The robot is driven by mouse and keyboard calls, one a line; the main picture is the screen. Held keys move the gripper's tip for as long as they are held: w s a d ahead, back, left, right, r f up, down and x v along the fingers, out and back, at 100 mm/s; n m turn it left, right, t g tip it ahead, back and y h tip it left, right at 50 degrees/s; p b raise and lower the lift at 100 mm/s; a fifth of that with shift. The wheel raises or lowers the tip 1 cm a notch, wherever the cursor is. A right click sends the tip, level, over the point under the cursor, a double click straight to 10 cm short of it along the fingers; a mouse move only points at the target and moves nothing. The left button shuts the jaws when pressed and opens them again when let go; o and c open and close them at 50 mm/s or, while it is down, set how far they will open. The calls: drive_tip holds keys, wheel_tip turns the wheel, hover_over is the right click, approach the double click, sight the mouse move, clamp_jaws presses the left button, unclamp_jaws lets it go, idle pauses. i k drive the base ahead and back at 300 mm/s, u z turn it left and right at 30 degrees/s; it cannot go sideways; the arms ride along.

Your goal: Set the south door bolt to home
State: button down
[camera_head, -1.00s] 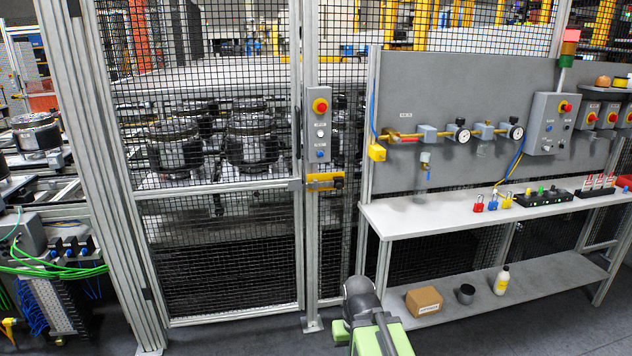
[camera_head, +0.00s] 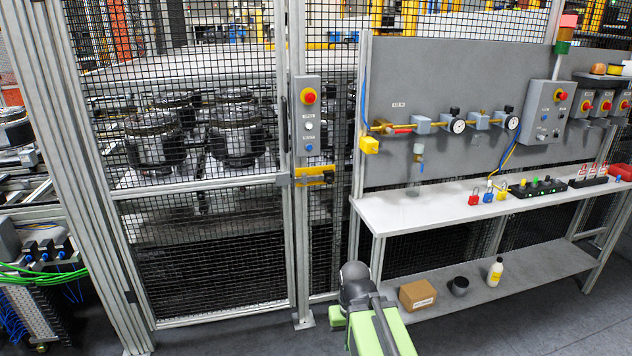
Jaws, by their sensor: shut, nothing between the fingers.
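A yellow door bolt (camera_head: 314,176) sits on the post at the right edge of the mesh door (camera_head: 205,185), below a grey control box (camera_head: 308,122). A small dark part shows at the right of the bolt; its exact setting is too small to tell. The mesh door looks closed against its post. My green and dark arm (camera_head: 378,328) rises at the bottom centre, in front of the post's foot and well below the bolt. My gripper's fingers do not show.
A white bench (camera_head: 420,206) with padlocks and a black switch strip stands at right. Its lower shelf (camera_head: 530,275) holds a cardboard box (camera_head: 417,295), a dark cup and a white bottle. Grey floor lies in front. Machinery with green hoses (camera_head: 45,275) is at left.

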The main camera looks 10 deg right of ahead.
sight(329, 180)
drive_tip(key=u, duration=0.5)
drive_tip(key=i, duration=1)
drive_tip(key=u, duration=0.5)
